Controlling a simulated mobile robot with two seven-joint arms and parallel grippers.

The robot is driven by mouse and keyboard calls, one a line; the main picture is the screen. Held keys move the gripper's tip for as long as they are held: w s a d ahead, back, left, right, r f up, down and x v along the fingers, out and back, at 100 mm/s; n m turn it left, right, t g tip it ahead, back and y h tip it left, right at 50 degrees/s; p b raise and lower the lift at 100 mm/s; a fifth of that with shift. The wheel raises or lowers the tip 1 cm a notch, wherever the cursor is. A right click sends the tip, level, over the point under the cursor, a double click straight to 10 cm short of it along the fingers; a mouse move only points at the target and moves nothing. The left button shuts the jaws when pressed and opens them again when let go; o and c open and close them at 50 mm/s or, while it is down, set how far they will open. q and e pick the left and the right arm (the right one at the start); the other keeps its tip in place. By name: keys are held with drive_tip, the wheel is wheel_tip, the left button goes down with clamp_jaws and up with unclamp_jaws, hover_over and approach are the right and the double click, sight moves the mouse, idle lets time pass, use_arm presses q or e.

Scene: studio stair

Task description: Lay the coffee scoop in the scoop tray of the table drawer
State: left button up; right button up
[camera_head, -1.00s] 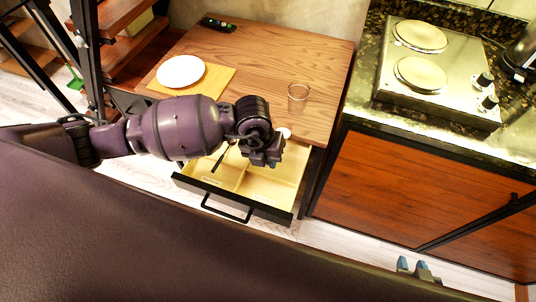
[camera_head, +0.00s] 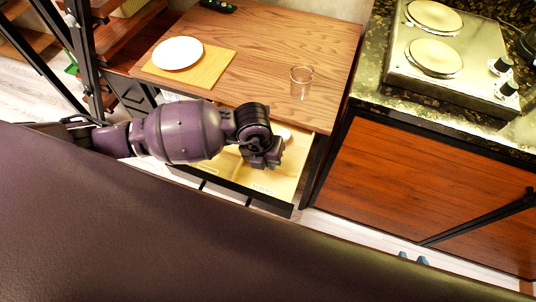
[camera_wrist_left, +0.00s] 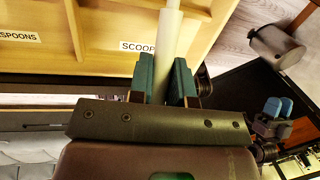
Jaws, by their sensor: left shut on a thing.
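My left gripper (camera_head: 262,163) is shut on the coffee scoop, above the open table drawer (camera_head: 272,203). In the left wrist view the scoop's pale handle (camera_wrist_left: 170,38) stands between the teal fingers (camera_wrist_left: 165,82) and runs out of the top of the picture. A pale rounded piece (camera_head: 283,134) beyond the gripper in the head view may be the scoop's bowl. The light wood scoop tray (camera_wrist_left: 105,18) lies beneath, with a SCOOP label on its front edge. My arm hides part of the drawer. My right gripper (camera_head: 413,258) shows only its fingertips, apart and empty.
A SPOONS label (camera_wrist_left: 18,36) marks the neighbouring compartment. On the wooden table (camera_head: 255,50) above the drawer are a white plate (camera_head: 178,53) on a yellow mat (camera_head: 222,70) and a clear glass (camera_head: 301,80). A counter with a two-plate hob (camera_head: 455,60) stands right.

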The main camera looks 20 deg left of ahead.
use_arm(q)
drive_tip(key=shift+f, duration=0.15)
drive_tip(key=o, duration=0.9)
drive_tip(key=r, duration=0.3)
drive_tip(key=a+r+p, duration=0.1)
drive_tip(key=r, duration=0.3)
drive_tip(key=a+r+p, duration=0.1)
drive_tip(key=r, duration=0.2)
drive_tip(key=shift+s+r, duration=0.35)
drive_tip(key=shift+s, duration=0.05)
